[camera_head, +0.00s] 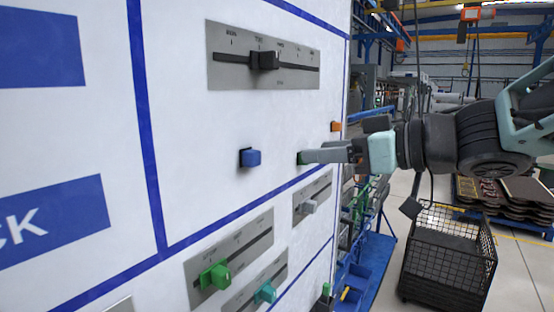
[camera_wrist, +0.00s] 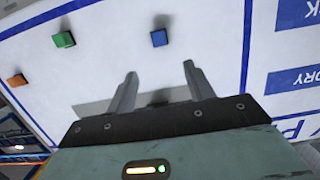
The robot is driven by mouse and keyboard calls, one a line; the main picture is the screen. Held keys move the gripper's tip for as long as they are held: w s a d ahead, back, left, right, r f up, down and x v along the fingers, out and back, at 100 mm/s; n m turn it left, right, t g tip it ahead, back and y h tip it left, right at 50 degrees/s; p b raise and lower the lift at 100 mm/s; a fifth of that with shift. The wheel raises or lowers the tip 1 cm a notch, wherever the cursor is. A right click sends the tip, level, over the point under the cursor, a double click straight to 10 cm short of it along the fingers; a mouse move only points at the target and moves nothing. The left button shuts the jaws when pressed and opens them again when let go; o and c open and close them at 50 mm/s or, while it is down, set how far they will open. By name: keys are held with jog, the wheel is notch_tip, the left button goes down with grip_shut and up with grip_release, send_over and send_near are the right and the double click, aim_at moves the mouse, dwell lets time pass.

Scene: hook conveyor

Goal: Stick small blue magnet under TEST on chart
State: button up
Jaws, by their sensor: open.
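The small blue magnet (camera_head: 250,158) sits on the white chart board (camera_head: 200,125), left of my fingertips in the head view. In the wrist view the blue magnet (camera_wrist: 159,38) lies beyond the fingertips, roughly in line with the gap between them. My gripper (camera_head: 312,157) is open and empty; its two spread fingers show in the wrist view (camera_wrist: 159,70). In the head view the fingers reach toward the board and partly cover a green magnet (camera_head: 299,158).
An orange magnet (camera_head: 336,126) is on the board to the right. A grey slider panel with a black knob (camera_head: 264,61) is above; sliders with green (camera_head: 214,277) and teal (camera_head: 265,293) knobs are below. A black mesh crate (camera_head: 447,262) stands on the floor at right.

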aim_at(257, 155)
jog(key=b+x, duration=0.7)
jog(key=x, duration=0.6)
jog(key=shift+a+f+b, duration=0.1)
jog(key=shift+f+b, duration=0.1)
jog(key=shift+b, duration=0.1)
jog(key=shift+w+a, duration=0.3)
jog(key=shift+a, duration=0.05)
jog(key=c, duration=1)
jog(key=shift+d, duration=0.1)
jog(key=shift+f+p+v, duration=0.2)
jog(key=shift+p+v, duration=0.3)
jog(key=shift+v, duration=0.65)
jog(key=shift+f+p+v, duration=0.25)
jog(key=shift+p+v, duration=0.3)
jog(key=shift+v, duration=0.55)
jog(key=shift+f+p+v, duration=0.2)
jog(key=shift+p+v, duration=0.3)
jog(key=shift+v, duration=0.65)
jog(key=shift+s+d, duration=0.1)
